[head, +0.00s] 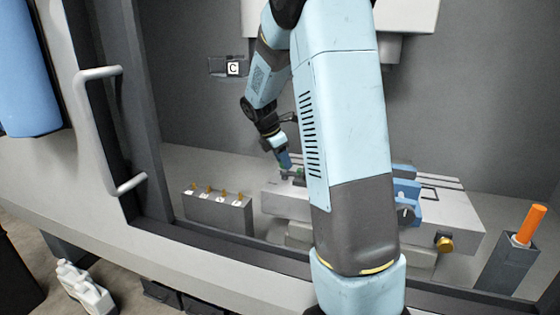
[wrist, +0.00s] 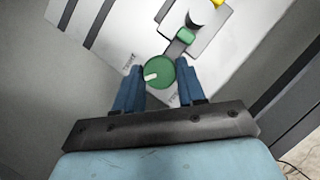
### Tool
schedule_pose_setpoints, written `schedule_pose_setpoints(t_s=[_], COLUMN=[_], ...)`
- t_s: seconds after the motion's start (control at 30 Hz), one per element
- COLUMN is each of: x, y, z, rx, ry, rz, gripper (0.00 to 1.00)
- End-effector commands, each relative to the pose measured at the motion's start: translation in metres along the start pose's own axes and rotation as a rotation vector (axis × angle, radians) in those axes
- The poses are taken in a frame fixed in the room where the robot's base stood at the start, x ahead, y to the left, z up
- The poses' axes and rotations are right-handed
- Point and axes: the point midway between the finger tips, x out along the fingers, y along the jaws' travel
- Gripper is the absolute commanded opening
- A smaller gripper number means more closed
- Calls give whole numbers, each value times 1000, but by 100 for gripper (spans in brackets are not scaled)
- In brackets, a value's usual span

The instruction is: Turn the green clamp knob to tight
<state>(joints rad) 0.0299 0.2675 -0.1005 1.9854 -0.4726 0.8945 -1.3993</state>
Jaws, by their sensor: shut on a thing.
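The green clamp knob (wrist: 160,73) is round and carries a white pointer mark, which points to the lower left in the wrist view. My gripper (wrist: 159,80) is shut on it, with one blue finger at each side. In the head view my gripper (head: 283,160) reaches down to the left end of the light grey fixture (head: 285,203). The knob is too small there to make out clearly. Small lettering stands on the plate at the knob's upper left and below it, too small to read surely.
A grey block with several brass pegs (head: 218,211) stands left of the fixture. At right are a brass knob (head: 444,244) and an orange-handled tool (head: 529,224) in a grey holder.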

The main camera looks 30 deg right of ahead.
Motion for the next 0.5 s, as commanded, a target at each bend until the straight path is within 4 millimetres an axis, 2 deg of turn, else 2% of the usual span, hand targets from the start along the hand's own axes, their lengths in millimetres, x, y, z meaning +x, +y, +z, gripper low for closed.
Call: schedule_pose_setpoints(t_s=[0.5], x=[0], y=[5], z=[5], rx=[437], ry=[-2], rz=[-175], gripper=[9])
